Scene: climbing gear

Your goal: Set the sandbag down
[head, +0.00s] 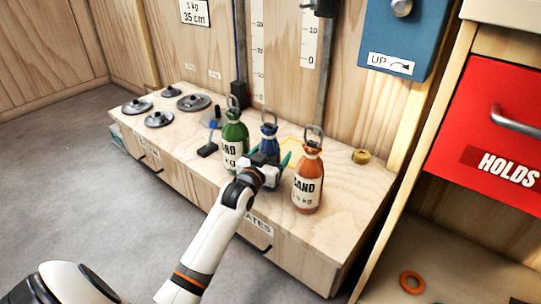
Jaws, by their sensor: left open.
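Three bottle-shaped sandbags with handles stand upright on a low wooden bench (345,190): a green one (235,135), a blue one (268,141) and an orange one (308,186). The green and orange labels read SAND. My left gripper (271,158) is open, low in front of the blue sandbag, between the green and orange ones. Its body hides the lower part of the blue sandbag, so I cannot tell whether the fingers touch it. My right gripper is out of view.
Several grey plates (194,102) lie on the bench's left part. A dark tool with a blue handle (210,142) lies left of the green sandbag. A yellow tape roll (361,156) lies at right. A red drawer (490,130) and blue box (408,35) stand close by.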

